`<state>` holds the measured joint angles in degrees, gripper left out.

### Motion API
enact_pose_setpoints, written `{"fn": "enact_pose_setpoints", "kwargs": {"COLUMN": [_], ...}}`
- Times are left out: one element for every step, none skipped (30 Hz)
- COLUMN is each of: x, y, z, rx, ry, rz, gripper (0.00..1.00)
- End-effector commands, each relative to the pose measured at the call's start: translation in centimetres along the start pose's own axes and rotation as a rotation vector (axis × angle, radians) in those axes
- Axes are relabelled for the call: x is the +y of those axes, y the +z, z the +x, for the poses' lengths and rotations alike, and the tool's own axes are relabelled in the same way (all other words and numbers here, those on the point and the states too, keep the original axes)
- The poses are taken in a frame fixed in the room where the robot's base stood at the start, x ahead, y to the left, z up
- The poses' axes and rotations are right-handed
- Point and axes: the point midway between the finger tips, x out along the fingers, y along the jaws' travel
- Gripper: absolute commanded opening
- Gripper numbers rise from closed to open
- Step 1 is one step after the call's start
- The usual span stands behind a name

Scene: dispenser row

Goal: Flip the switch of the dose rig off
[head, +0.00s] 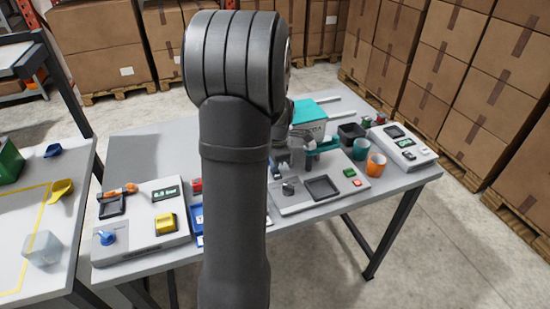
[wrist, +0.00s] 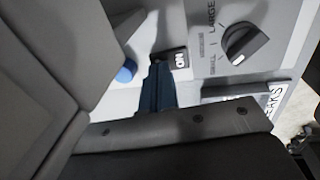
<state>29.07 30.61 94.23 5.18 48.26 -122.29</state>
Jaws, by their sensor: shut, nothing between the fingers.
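In the wrist view a grey panel carries a dark switch (wrist: 172,59) with a white ON mark and a black knob (wrist: 244,45) with a LARGE to SMALL scale. I cannot read a dose rig name there. My gripper (wrist: 157,68) is shut and empty, its dark blue fingertips close beside the switch. I cannot tell whether they touch it. In the head view my gripper (head: 284,160) is partly hidden by my arm, near a rig with a teal top (head: 312,112).
A blue round part (wrist: 127,71) lies left of the fingers. A control box with a dark knob (head: 290,186) stands in front, and teal and orange cups (head: 376,165) stand to the right. Another box with a yellow part (head: 166,223) is at left. Stacked cartons (head: 420,70) stand behind.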

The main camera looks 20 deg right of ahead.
Motion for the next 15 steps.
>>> {"fn": "enact_pose_setpoints", "kwargs": {"x": [0.0, 0.0, 0.0, 0.01, 0.0, 0.0, 0.01, 0.01, 0.03, 0.07, 0.12, 0.19, 0.25, 0.21, 0.16], "y": [-0.01, -0.01, -0.01, -0.01, -0.01, -0.01, -0.01, -0.01, -0.02, -0.03, -0.05, -0.07, -0.08, -0.07, -0.06], "z": [0.06, 0.06, 0.05, 0.04, 0.04, 0.03, 0.03, 0.03, 0.06, 0.12, 0.22, 0.4, 0.56, 0.52, 0.5], "rx": [0.0, 0.0, 0.0, 0.0, 0.0, 0.0, 0.0, 0.0, 0.0, 0.001, 0.002, 0.003, 0.003, 0.003, 0.003], "ry": [0.0, 0.0, 0.0, 0.0, 0.0, 0.0, 0.0, 0.0, -0.003, -0.008, -0.018, -0.035, -0.052, -0.053, -0.052], "rz": [0.0, 0.0, 0.0, 0.0, 0.0, 0.0, 0.0, 0.0, 0.0, -0.001, -0.001, -0.003, -0.004, -0.002, -0.001], "gripper": [0.0, 0.0, 0.0, 0.0, 0.0, 0.0, 0.0, 0.0, 0.0, 0.0, 0.0, 0.0, 0.0, 0.0, 0.0]}}
